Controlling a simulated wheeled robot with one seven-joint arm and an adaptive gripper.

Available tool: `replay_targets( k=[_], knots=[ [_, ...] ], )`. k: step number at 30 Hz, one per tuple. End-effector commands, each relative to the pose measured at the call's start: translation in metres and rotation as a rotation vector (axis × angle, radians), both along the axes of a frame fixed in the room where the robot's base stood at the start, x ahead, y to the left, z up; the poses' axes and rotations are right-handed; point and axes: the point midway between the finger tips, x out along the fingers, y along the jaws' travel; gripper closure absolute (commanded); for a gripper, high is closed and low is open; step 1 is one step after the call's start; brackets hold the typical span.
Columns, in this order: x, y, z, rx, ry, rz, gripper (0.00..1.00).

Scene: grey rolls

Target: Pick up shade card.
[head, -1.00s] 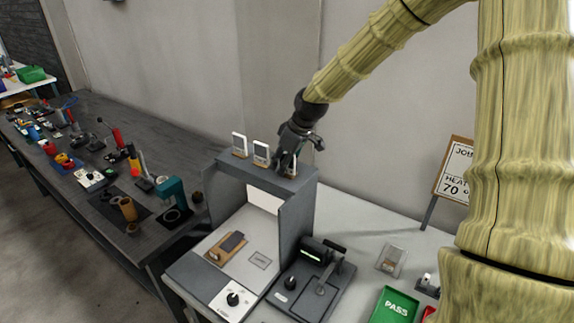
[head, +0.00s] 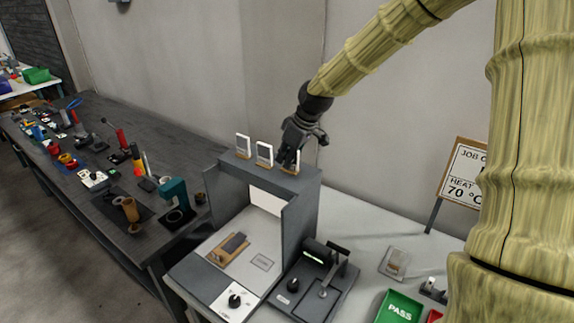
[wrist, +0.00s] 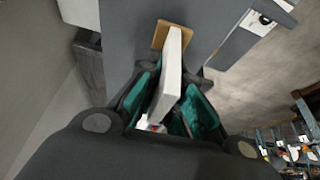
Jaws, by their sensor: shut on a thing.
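Three white shade cards stand in a row on wooden stands on top of a grey light booth (head: 305,215): the left card (head: 243,146), the middle card (head: 264,154) and the right card (head: 296,158). My gripper (head: 288,158) is at the right card and partly hides it. In the wrist view, the green-padded fingers of my gripper (wrist: 175,110) are shut on this white card (wrist: 171,70), seen nearly edge-on. Its far end is at a wooden stand (wrist: 172,33) on the grey booth top. I cannot tell whether the card is clear of the stand.
The middle card stands close to the left of my gripper. The wall is behind the booth. A dark device (head: 312,280) and a green PASS tray (head: 398,307) are at the booth's right. A cluttered dark bench (head: 100,205) is at the left.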

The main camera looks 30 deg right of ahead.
Motion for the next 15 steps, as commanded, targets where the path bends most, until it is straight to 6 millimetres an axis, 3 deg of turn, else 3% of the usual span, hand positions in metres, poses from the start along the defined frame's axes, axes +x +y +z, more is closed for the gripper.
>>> replay_targets(
  k=[4,15],
  knots=[
    [0.001,0.0,0.017,-0.002,-0.004,0.001,1.0],
    [-0.048,0.018,0.021,-0.001,0.0,0.002,1.0]
  ],
)
